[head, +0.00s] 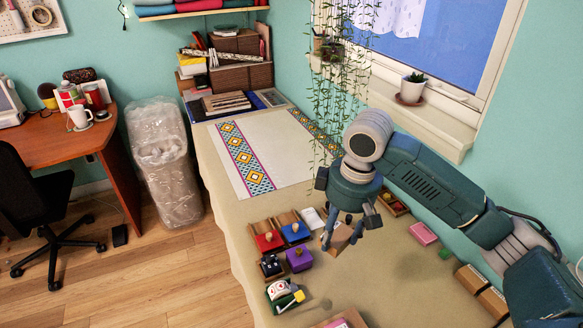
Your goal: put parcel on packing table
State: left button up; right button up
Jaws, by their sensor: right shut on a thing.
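My right gripper (345,228) reaches in from the right and points down over the long beige-covered table (226,178). It is shut on a small brown parcel (339,240), partly hidden by the fingers. I cannot tell whether the parcel touches the table. My left gripper is not in view.
Red, blue and purple boxes (298,258) and a small green item (284,294) lie left of the gripper. A pink box (423,233) lies to the right. Patterned fabric (270,150) covers the far tabletop. A wrapped bundle (163,160) and an office chair (40,200) stand left.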

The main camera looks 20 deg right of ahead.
jog(key=shift+s+a+r, duration=0.1)
jog(key=shift+s, duration=0.05)
jog(key=shift+s+f, duration=0.1)
jog(key=shift+f, duration=0.15)
notch_tip(320, 180, down, 20)
jog(key=shift+r+p, duration=0.2)
jog(key=shift+p, duration=0.1)
jog(key=o, duration=1.1)
jog(key=shift+f, duration=0.1)
jog(key=shift+o, duration=0.2)
notch_tip(320, 180, up, 12)
jog(key=s, duration=0.1)
jog(key=shift+d, duration=0.35)
jog(key=shift+s, duration=0.1)
